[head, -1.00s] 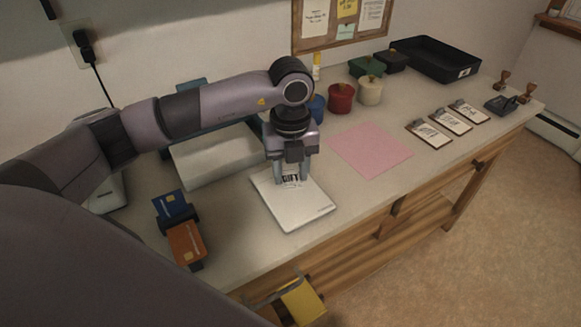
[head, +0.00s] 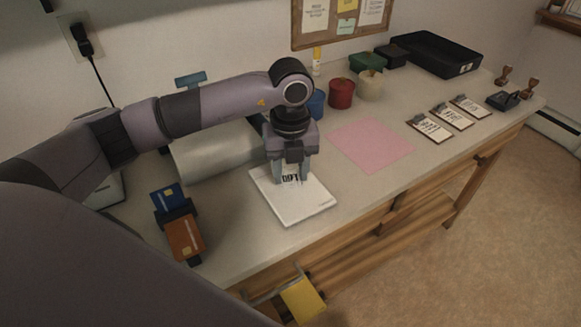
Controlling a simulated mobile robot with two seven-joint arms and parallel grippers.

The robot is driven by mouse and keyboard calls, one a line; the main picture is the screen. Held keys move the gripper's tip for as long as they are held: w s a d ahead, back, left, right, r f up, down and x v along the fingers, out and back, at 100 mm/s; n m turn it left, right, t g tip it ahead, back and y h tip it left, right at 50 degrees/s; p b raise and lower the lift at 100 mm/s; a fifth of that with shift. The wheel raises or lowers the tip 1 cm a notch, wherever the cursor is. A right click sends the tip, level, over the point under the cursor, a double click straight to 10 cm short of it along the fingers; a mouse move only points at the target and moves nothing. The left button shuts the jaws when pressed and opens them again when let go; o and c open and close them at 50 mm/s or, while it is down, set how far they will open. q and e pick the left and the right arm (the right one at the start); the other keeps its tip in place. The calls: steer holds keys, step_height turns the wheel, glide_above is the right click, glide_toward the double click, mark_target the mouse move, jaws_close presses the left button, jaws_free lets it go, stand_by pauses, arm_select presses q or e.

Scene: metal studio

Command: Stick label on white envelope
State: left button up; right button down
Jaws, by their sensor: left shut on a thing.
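The white envelope (head: 298,210) lies flat on the worktop near its front edge, in the middle of the head view. My left gripper (head: 290,181) points down over the envelope's far part. It is shut on a small white label (head: 291,175) with dark print, which shows between the fingers. The label is at or just above the envelope; I cannot tell if it touches. The fingers hide part of the label. My right gripper is not in view.
A pink sheet (head: 371,145) lies right of the envelope. A card holder with a blue card (head: 168,198) and an orange card (head: 185,238) stands left. Blue, red (head: 341,93) and cream pots stand behind. Clipboards (head: 429,130) and a black tray (head: 438,54) are farther right.

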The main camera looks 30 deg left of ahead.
arm_select(q)
steer(key=shift+f+b, duration=0.45)
steer(key=shift+f, duration=0.35)
steer(key=o, duration=1.1)
steer(key=shift+r, duration=3.65)
jaws_close()
